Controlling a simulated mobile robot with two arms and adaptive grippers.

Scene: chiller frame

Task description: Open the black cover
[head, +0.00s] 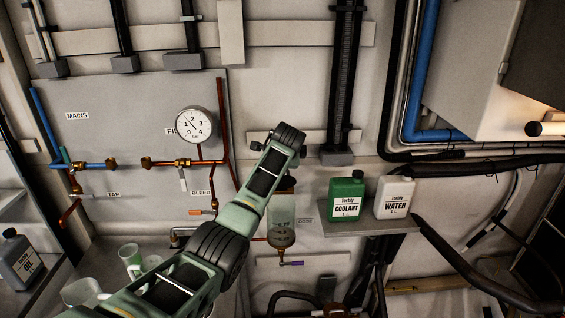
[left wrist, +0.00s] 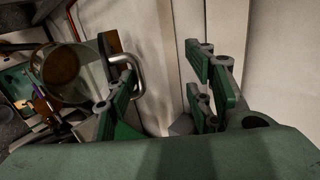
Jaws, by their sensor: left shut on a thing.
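A clear dosing pot (head: 281,215) hangs on the wall at the middle of the head view, partly behind my left arm. Something dark, seemingly its black cover (head: 288,184), shows at its top. In the left wrist view the round pot (left wrist: 60,65) appears at the left, with a dark brownish-black plate, likely the cover (left wrist: 110,45), upright beside its rim. A bent metal handle (left wrist: 137,72) reaches from there to the left finger. My right gripper is not in view.
A green coolant bottle (head: 346,198) and a white water bottle (head: 393,197) stand on a shelf right of the pot. A gauge (head: 197,125) and copper pipes are at the left. Cups (head: 131,258) and an oil bottle (head: 20,258) sit lower left.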

